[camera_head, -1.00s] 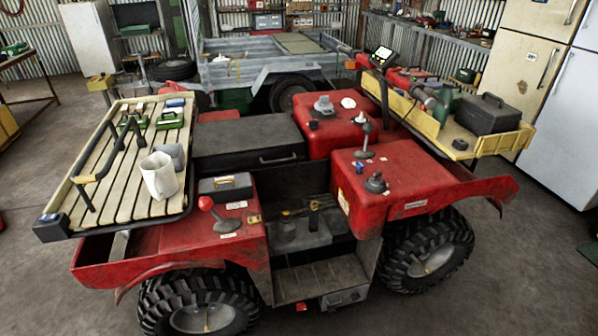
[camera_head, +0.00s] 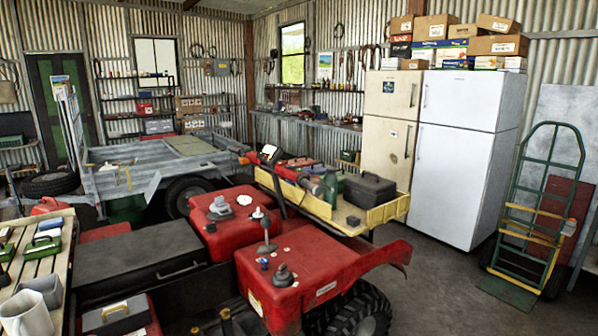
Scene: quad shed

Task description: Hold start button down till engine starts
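The red quad (camera_head: 330,265) fills the lower left and middle of the head view. A small display (camera_head: 268,153) stands on a post near the front rack. I cannot tell which of these small parts is the start button; no label is readable. Neither of my grippers is in view.
A yellow-edged front rack (camera_head: 385,211) holds a black case (camera_head: 370,190). A slatted rack (camera_head: 35,262) with mugs is at left. A grey trailer (camera_head: 140,178) stands behind. White (camera_head: 465,180) and cream (camera_head: 390,130) fridges and a green hand truck (camera_head: 540,200) stand right. Floor before them is clear.

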